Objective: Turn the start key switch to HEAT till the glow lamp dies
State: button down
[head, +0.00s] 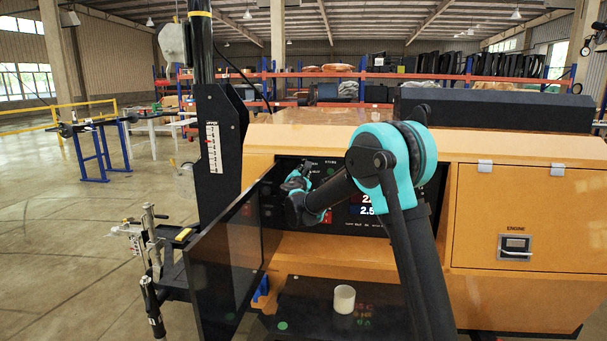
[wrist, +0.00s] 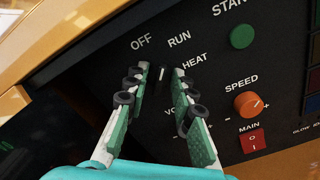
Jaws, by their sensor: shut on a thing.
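The start key switch (wrist: 162,74) is a dark knob with a white mark on the black control panel, below the printed OFF, RUN and HEAT. My gripper (wrist: 160,82) has a fingertip on each side of the knob and is shut on it. The white mark points up the picture, near the OFF and RUN side; its exact position is hard to tell. In the head view my gripper (head: 297,182) is at the panel's left part and hides the switch. A GLOW label shows at the wrist view's right edge, but I cannot make out the lamp's state.
Beside the switch are a green start button (wrist: 242,36), an orange speed knob (wrist: 248,104) and a red main switch (wrist: 252,141). The open dark panel door (head: 225,268) stands left of my gripper. A white cup (head: 344,299) is on the dark surface below.

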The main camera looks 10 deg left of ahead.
jog(key=shift+d+f+m, duration=0.1)
jog(key=shift+m, duration=2.4)
jog(key=shift+f+m, duration=0.1)
jog(key=shift+m, duration=2.4)
jog(key=c, duration=1.6)
grip_release()
jog(key=shift+c, duration=0.2)
jog(key=shift+s, duration=0.1)
jog(key=s, duration=1.2)
jog(key=shift+a, duration=0.2)
